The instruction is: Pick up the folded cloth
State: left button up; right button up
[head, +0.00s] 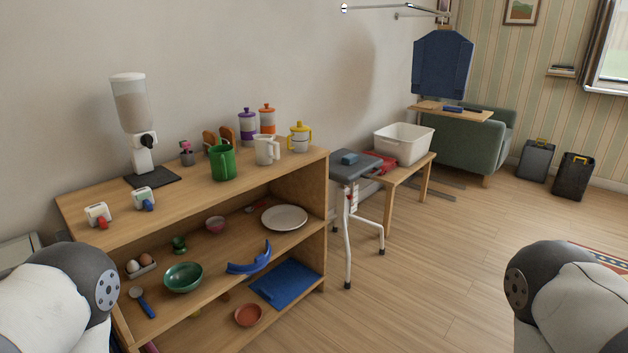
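I cannot tell for sure which thing is the folded cloth. A flat red item (380,163), also possibly cloth, lies on the low wooden bench beside the white tub and is partly hidden by the stool. A flat blue item (286,284) lies on the lowest visible shelf at the right. Neither of my grippers shows; only grey and white parts of my arms are at the lower left and lower right.
The wooden shelf unit (85,218) holds mugs, a dispenser, bowls and a plate (284,217). The stool (348,240) stands at its right end, with the bench (424,178) and white tub (404,145) behind. Wooden floor (440,270) right of the stool is clear.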

aim_at(351, 158)
jog(key=i+j+z, duration=0.2)
jog(key=i, duration=0.25)
jog(key=i+j+z, duration=0.2)
jog(key=i, duration=0.25)
jog(key=i+l, duration=0.25)
jog(key=i, duration=0.3)
jog(key=i+l+z, duration=0.1)
jog(key=i+l, duration=0.15)
jog(key=i, duration=0.25)
jog(key=i+l, duration=0.25)
jog(key=i, duration=0.3)
jog(key=i+l+z, duration=0.1)
jog(key=i, duration=0.4)
jog(key=l, duration=0.1)
